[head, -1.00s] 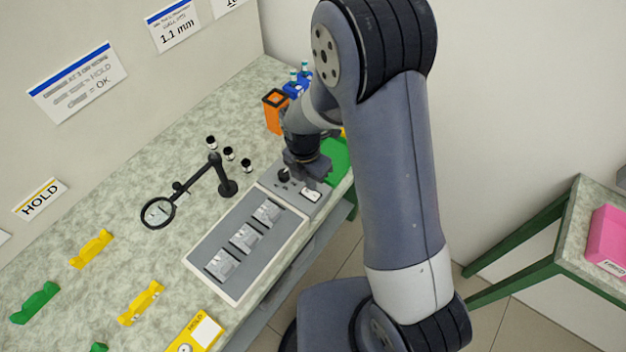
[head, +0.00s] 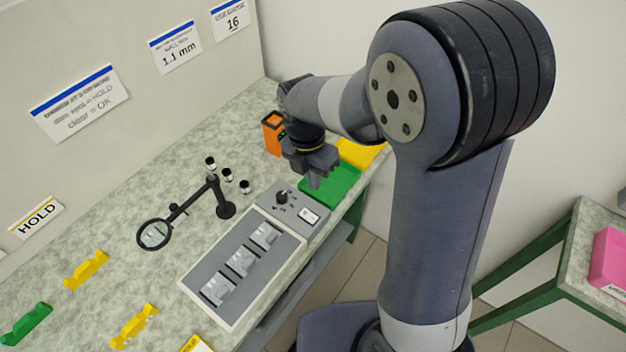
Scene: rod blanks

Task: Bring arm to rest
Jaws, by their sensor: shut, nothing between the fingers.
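My gripper (head: 318,180) is shut and empty. It hangs over the green tray (head: 335,193) at the far end of the bench, just beyond the grey control box (head: 292,211). My arm is bent, with its elbow raised at the upper right. The arm hides part of the bench's far corner.
The bench (head: 120,225) holds a grey-and-white panel with several metal blocks (head: 240,263), a magnifier on a stand (head: 154,233), an orange holder (head: 273,133), a yellow tray (head: 362,152), and yellow and green rests (head: 86,270). A side table with a pink bin (head: 610,262) stands right.

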